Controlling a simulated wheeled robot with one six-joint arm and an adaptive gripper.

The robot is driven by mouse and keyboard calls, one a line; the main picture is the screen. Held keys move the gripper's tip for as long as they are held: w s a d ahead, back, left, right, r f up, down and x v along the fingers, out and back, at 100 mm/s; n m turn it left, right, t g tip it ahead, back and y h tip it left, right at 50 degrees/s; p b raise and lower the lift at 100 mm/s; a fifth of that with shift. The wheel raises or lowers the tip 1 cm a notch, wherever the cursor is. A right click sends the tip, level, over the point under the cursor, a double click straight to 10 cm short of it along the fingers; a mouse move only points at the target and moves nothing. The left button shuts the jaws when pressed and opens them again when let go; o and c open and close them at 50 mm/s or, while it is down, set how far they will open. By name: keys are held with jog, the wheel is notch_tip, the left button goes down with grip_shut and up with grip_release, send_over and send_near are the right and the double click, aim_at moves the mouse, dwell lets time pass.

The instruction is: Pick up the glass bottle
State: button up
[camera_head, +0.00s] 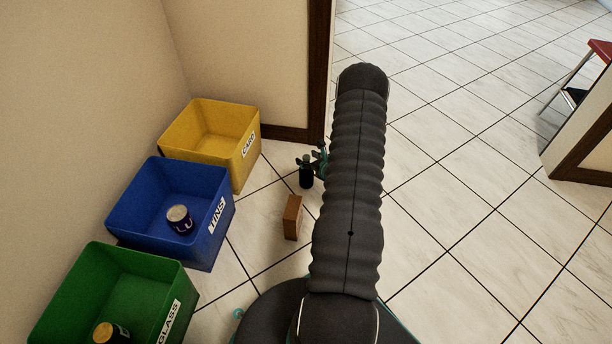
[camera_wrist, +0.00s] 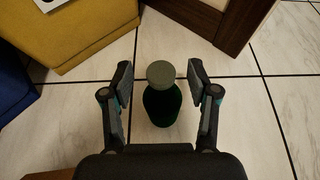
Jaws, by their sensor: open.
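The glass bottle is dark green with a grey-green round cap. In the wrist view the glass bottle (camera_wrist: 161,105) stands upright on the floor, seen from above, between the two fingers of my gripper (camera_wrist: 160,85). The fingers are open, with a gap on both sides of the bottle. In the head view the bottle (camera_head: 306,175) stands on the tiles left of my arm, and my gripper (camera_head: 313,160) is partly hidden behind my arm there.
A brown box (camera_head: 292,218) stands on the floor near the bottle. Along the left wall are a yellow bin (camera_head: 245,165), a blue TINS bin (camera_head: 205,250) holding a tin (camera_head: 180,218), and a green GLASS bin (camera_head: 160,300) holding a jar (camera_head: 111,334). A dark-trimmed wall end (camera_head: 318,80) is behind.

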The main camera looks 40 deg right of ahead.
jog(key=shift+w+d+f, duration=0.1)
jog(key=shift+w+f, duration=0.15)
jog(key=shift+w, duration=0.35)
grip_shut()
jog(key=shift+r, duration=0.15)
